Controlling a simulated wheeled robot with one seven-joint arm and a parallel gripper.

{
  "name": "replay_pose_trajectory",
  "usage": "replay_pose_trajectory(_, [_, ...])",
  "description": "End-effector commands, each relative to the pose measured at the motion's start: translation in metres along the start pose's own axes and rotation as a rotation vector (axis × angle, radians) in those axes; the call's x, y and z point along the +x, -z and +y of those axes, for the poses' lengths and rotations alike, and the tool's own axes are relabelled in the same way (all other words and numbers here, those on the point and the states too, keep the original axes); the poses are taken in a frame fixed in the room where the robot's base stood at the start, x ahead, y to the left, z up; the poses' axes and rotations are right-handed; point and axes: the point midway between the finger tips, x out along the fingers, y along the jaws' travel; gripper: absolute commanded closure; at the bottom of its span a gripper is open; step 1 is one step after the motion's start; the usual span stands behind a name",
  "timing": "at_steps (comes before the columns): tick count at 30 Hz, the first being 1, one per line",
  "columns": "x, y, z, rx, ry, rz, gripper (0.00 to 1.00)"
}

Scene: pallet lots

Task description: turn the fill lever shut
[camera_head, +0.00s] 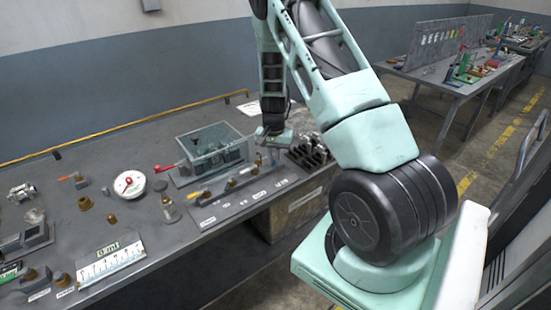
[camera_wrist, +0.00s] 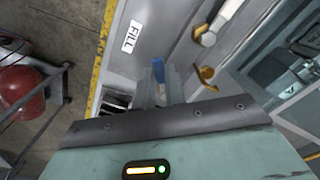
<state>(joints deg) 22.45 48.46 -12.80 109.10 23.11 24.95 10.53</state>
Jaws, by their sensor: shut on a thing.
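In the wrist view, a blue lever (camera_wrist: 158,69) stands between the tips of my gripper (camera_wrist: 159,82), which is shut on it. Only the lever's upper part shows; the fingers hide the rest. A white label reading FILL (camera_wrist: 131,37) lies on the grey panel just left of the lever. In the head view, my gripper (camera_head: 272,143) is low at the far end of the bench, right of a clear box. The lever cannot be made out there.
In the wrist view, a yellow hooked part (camera_wrist: 206,78) and a pale-ended handle (camera_wrist: 209,38) sit right of the fingers.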

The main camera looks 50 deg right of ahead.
Motion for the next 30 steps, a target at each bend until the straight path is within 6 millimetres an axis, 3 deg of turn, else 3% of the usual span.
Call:
replay_pose_trajectory(18, [-0.001,0.006,-0.021,0.525,0.001,0.001,1.00])
replay_pose_trajectory(30, [-0.001,0.010,-0.026,0.702,0.001,0.001,1.00])
